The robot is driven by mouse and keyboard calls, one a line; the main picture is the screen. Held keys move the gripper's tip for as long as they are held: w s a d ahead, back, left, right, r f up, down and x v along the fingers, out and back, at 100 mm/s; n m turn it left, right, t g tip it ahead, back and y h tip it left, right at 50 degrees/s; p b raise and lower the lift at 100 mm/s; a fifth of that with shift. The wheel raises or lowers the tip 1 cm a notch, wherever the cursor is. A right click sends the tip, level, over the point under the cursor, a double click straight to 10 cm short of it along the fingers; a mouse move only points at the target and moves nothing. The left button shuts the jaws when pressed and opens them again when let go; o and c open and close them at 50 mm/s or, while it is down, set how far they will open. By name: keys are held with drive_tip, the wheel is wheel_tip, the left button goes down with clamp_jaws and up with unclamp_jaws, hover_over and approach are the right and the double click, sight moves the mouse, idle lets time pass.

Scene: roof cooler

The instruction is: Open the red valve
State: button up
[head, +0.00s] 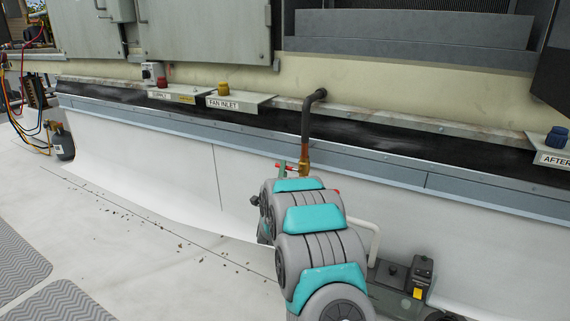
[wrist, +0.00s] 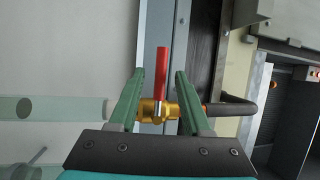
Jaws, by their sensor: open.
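The red valve's lever (wrist: 162,72) is a straight red bar on a brass body (wrist: 151,108), seen in the wrist view. It stands crosswise to the dark pipe (wrist: 232,109) that joins the brass. My gripper (wrist: 161,73) is open, with one green finger on each side of the lever. Gaps show between the lever and both fingers, so neither appears to touch it. In the head view the brass body (head: 305,161) sits at the lower end of the bent dark pipe (head: 307,122). My arm hides most of the gripper and what lies below the valve there.
A grey-blue ledge (head: 400,176) runs along the white wall behind the valve. A dark tank (head: 62,145) stands at left. The pale floor is mostly clear.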

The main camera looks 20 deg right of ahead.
drive_tip(key=shift+x, duration=2.85)
clamp_jaws()
